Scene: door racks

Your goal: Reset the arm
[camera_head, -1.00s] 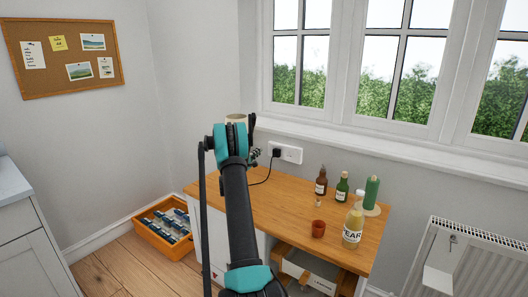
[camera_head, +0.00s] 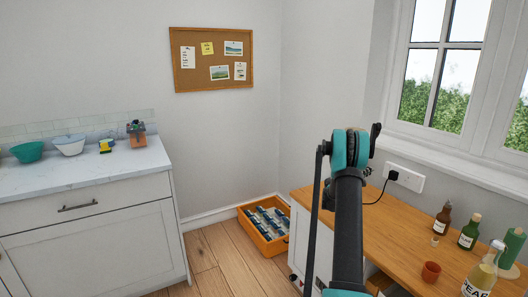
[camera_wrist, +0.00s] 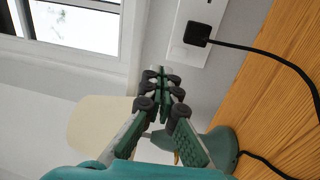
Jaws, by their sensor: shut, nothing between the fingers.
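My arm (camera_head: 348,225) rises from the bottom of the head view to a teal joint, in front of the wall and the desk's left end. My gripper shows in the wrist view (camera_wrist: 163,80), its dark green fingers with grey pads closed together and empty. The gripper's fingers are hidden in the head view behind the teal joint. Behind the fingers in the wrist view are a lamp's cream shade (camera_wrist: 100,125) and its green base (camera_wrist: 222,146). I cannot tell whether the fingers touch the lamp.
The wooden desk (camera_head: 395,222) carries bottles and a red-brown cup (camera_head: 431,271) at right. A black plug (camera_wrist: 197,34) with a cord sits in the wall socket. An orange crate (camera_head: 262,243) stands on the floor. A white counter (camera_head: 90,171) with bowls is at left; floor between is open.

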